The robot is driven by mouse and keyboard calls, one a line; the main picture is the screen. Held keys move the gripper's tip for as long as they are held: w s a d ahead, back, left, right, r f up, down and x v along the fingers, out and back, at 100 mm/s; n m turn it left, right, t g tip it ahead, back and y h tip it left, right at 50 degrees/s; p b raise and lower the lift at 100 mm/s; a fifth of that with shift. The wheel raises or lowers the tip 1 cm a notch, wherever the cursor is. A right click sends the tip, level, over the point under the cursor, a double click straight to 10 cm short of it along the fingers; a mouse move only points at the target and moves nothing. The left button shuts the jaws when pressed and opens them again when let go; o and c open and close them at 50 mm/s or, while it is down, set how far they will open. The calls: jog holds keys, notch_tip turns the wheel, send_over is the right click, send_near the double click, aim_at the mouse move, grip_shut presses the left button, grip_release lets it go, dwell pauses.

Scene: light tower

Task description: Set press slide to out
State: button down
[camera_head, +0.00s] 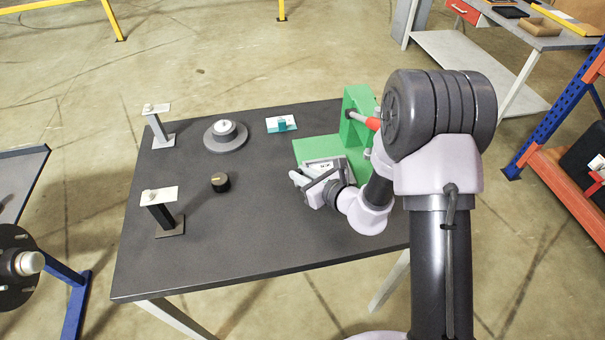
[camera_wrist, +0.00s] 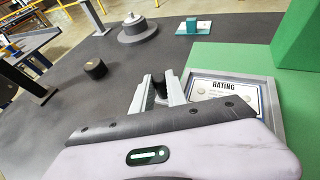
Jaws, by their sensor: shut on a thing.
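The green press (camera_head: 356,105) stands at the right of the dark table, with a red-tipped lever (camera_head: 373,123) on its upright. A grey slide tray (camera_head: 338,161) with a white RATING plate lies on its green base; in the wrist view the tray (camera_wrist: 262,85) is just right of my gripper. My gripper (camera_head: 299,180) is low at the tray's near left side. In the wrist view my gripper (camera_wrist: 158,88) has its two fingers shut on a black handle (camera_wrist: 158,84). The handle's join to the tray is hidden.
A round grey dial (camera_head: 225,136), a black knob (camera_head: 220,182), a teal switch (camera_head: 281,124) and two posts with white plates (camera_head: 156,108) (camera_head: 160,194) stand on the table (camera_head: 250,225). The table surface left of my gripper is clear up to the black knob.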

jog(key=c, duration=1.3)
grip_release()
jog(key=shift+s+a, duration=0.2)
jog(key=shift+a, duration=0.1)
jog(key=shift+d, duration=0.2)
jog(key=p+v, duration=0.5)
jog(key=v, duration=1.2)
jog(key=shift+d+r, duration=0.1)
